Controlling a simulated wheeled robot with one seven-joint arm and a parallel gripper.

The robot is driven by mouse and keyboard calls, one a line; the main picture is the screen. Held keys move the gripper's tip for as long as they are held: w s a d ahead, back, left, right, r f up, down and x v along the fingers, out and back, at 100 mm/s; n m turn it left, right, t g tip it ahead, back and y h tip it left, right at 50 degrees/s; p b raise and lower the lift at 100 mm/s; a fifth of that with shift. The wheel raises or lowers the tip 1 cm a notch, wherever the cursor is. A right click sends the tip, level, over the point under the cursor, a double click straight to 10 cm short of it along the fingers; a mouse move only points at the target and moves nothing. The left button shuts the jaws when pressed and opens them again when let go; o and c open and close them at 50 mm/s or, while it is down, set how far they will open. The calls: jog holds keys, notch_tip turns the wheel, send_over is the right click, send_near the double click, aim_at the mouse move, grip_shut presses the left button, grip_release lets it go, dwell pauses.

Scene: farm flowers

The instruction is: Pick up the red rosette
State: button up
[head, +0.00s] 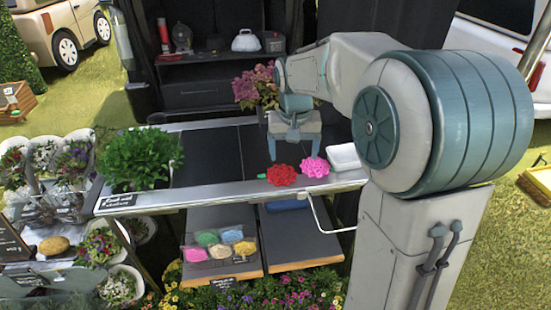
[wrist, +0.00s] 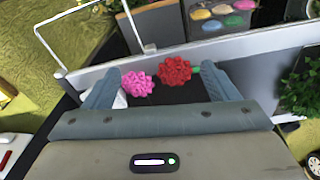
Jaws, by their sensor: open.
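The red rosette (head: 281,174) lies near the front edge of the dark tabletop in the head view. It also shows in the wrist view (wrist: 174,72), between my fingers and nearer the right-hand one. A pink rosette (head: 315,167) lies close beside it, on its right in the head view and on its left in the wrist view (wrist: 137,84). My gripper (head: 294,153) is open and empty, with its fingers pointing down above and just behind the two rosettes. In the wrist view my gripper (wrist: 160,84) has its fingers spread wide around both rosettes. Neither finger visibly grips anything.
A small green object (head: 262,176) is just left of the red rosette. A white tray (head: 345,157) stands to the right. A leafy green plant (head: 140,157) is at the table's left, and a pink-flowered plant (head: 254,85) stands behind my gripper. The dark tabletop between is clear.

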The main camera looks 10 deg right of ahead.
jog(key=w+f+m+p, duration=0.1)
jog(key=w+f, duration=0.2)
jog(key=w, duration=0.6)
jog(key=m+g+p, duration=0.1)
jog(key=m+p, duration=0.1)
send_over(281, 169)
jog(key=shift+y, duration=0.3)
jog(key=f, duration=1.4)
jog(key=shift+d+f, duration=0.15)
jog(key=shift+d, duration=0.2)
jog(key=shift+w+a+f+p, duration=0.15)
jog(key=shift+f+p, duration=0.45)
jog(key=shift+f, duration=0.75)
jog(key=shift+s+a+f+p, duration=0.1)
jog(key=shift+f+p, duration=0.45)
jog(key=shift+f, duration=0.8)
jog(key=c, duration=1.1)
